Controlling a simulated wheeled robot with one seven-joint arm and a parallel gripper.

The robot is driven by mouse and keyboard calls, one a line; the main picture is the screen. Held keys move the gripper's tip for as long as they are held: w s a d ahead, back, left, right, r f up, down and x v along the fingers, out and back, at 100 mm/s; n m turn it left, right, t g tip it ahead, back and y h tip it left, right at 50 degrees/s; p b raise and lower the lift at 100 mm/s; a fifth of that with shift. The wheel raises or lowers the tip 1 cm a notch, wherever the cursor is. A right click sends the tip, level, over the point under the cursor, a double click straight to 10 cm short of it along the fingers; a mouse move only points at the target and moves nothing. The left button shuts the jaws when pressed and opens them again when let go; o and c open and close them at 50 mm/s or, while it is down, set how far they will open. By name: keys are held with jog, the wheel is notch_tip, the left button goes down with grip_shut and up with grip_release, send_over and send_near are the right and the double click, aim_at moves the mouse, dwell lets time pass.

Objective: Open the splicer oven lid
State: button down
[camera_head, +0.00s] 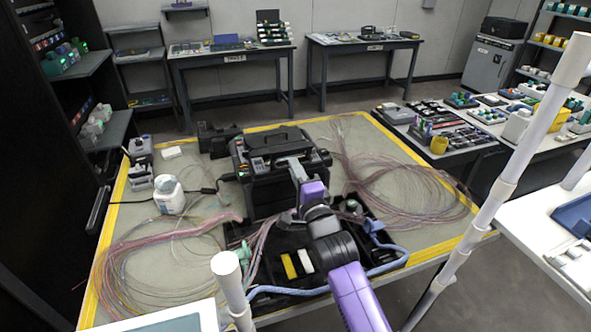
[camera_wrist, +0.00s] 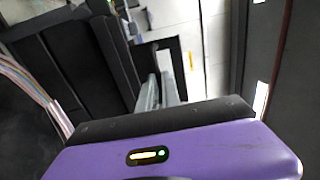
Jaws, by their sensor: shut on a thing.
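The black fusion splicer (camera_head: 262,182) stands upright on the middle of the work table, with its carry handle across the top. My purple and black arm reaches it from the front right. My gripper (camera_head: 290,163) is at the splicer's top, right of the middle. In the wrist view the grey fingers of my gripper (camera_wrist: 161,91) are close together against the dark splicer body (camera_wrist: 92,62). They are shut on the splicer oven lid, though the gripped edge is mostly hidden. The lid's angle cannot be made out.
Coiled fibres (camera_head: 412,192) lie right of the splicer, with more pinkish bundles (camera_head: 150,255) on the left. A white bottle (camera_head: 170,197) stands left. A black tray (camera_head: 290,268) with small parts and a blue cable (camera_head: 345,280) lie in front.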

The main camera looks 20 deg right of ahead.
jog(key=r+g+p, duration=0.1)
jog(key=p, duration=0.3)
jog(key=w+r+g+p, duration=0.1)
jog(key=g+p, duration=0.1)
jog(key=p, duration=0.2)
jog(key=shift+w+g+p, duration=0.2)
jog(key=shift+g+p, duration=0.4)
jog(key=shift+p, duration=0.4)
jog(key=shift+f, duration=0.15)
jog(key=c, duration=1.6)
grip_release()
jog(key=shift+o, duration=0.2)
